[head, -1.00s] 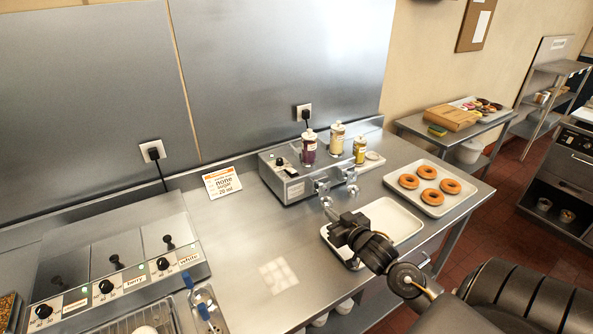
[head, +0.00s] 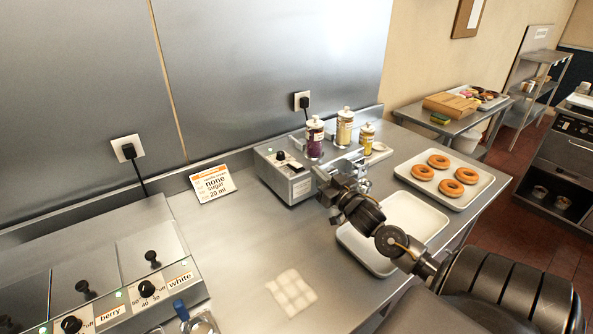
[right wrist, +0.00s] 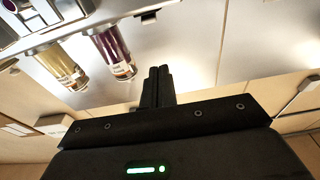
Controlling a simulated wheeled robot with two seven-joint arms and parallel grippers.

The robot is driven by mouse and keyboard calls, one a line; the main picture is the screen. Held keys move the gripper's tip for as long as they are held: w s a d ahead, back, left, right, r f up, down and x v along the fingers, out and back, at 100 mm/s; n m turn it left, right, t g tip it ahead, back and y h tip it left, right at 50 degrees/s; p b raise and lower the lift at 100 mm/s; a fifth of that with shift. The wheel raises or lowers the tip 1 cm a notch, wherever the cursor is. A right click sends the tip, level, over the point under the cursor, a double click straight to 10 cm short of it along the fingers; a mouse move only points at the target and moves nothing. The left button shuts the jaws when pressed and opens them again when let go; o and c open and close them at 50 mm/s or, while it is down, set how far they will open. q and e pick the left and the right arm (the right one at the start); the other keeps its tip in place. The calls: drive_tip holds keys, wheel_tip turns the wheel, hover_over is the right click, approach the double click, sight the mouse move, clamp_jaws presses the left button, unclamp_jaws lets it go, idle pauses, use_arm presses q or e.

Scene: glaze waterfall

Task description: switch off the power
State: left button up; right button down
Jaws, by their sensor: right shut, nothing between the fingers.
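A steel dispenser box (head: 290,178) with a black dial (head: 281,156) and a small lit green light (head: 269,151) stands against the back of the counter. At lower left is a steel glaze warmer (head: 140,255) with black knobs and lit green lights, labelled berry and white. Wall sockets with black plugs sit behind the warmer (head: 126,149) and behind the dispenser (head: 301,101). My right gripper (head: 322,174) is shut and empty, just in front of the dispenser's right end. Whether it touches is unclear. Its fingers (right wrist: 158,80) point up in the right wrist view. My left gripper is out of view.
A purple bottle (head: 315,138) and yellow bottles (head: 344,127) stand upright behind my right gripper. An empty tray (head: 410,215) lies below my arm, and a tray of donuts (head: 480,190) to the right. A card (head: 211,184) leans left of the dispenser.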

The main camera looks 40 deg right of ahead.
wheel_tip(320, 180, up, 2)
drive_tip(key=p, duration=0.4)
hover_over(301, 172)
drive_tip(key=shift+w+r, duration=0.1)
drive_tip(key=shift+r, duration=0.05)
wheel_tip(301, 172, down, 3)
drive_tip(key=shift+r, duration=0.15)
drive_tip(key=shift+s+f+p, duration=0.3)
drive_tip(key=shift+f+p, duration=0.1)
drive_tip(key=shift+f, duration=0.35)
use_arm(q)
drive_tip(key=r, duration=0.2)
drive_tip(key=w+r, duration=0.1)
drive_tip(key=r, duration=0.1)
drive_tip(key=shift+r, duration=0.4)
use_arm(e)
drive_tip(key=shift+f, duration=0.15)
drive_tip(key=shift+a, duration=0.1)
